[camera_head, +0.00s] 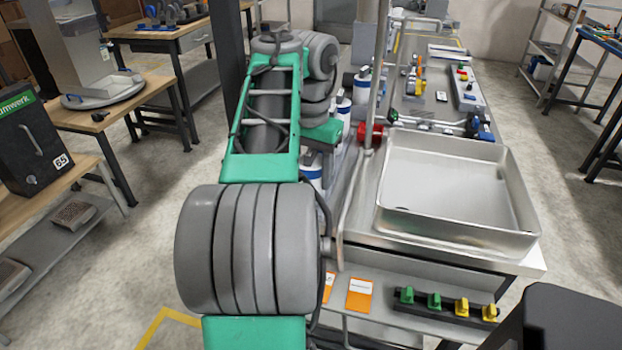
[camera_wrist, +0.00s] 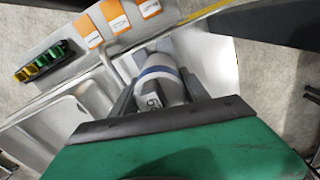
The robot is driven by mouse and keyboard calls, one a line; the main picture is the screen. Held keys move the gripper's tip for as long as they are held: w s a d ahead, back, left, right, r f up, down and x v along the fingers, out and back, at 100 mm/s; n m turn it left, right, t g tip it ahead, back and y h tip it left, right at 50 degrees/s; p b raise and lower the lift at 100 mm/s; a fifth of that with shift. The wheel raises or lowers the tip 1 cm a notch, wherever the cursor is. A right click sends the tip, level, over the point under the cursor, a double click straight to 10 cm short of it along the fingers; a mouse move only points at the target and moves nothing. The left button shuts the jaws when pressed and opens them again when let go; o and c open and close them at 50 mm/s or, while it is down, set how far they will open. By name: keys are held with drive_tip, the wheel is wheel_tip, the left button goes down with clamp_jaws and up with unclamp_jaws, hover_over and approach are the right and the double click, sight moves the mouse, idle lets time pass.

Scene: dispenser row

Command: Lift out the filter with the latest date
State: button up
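In the wrist view, a grey-white canister (camera_wrist: 157,72) with a blue band lies between the two fingers of my gripper (camera_wrist: 160,90). A small pale label with dark digits is on its near end, too small to read surely. The fingers flank it closely; I cannot tell whether they press on it. In the head view, similar white canisters with blue bands, such as one at the back (camera_head: 362,82) and one nearer (camera_head: 344,106), stand in a row left of the bench. My arm hides part of the row and my gripper there. No date is legible.
A large empty metal tray (camera_head: 450,238) sits on the bench. Orange cards (camera_head: 360,295) and a black strip with green and yellow knobs (camera_head: 447,306) lie on a shelf below. A red part (camera_head: 370,134) is near the tray. Tables stand at left.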

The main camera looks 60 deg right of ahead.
sight(314, 154)
drive_tip(key=c, duration=1.1)
drive_tip(key=shift+o, duration=0.2)
drive_tip(key=shift+r, duration=0.1)
drive_tip(key=r+p, duration=0.2)
drive_tip(key=r, duration=0.1)
drive_tip(key=r+p, duration=0.1)
drive_tip(key=p, duration=0.1)
drive_tip(key=shift+s+r, duration=0.3)
drive_tip(key=shift+r, duration=0.05)
drive_tip(key=s+a+r+p, duration=0.3)
drive_tip(key=s+r+p, duration=0.4)
drive_tip(key=s, duration=0.6)
drive_tip(key=shift+a+r, duration=0.3)
drive_tip(key=shift+r, duration=0.25)
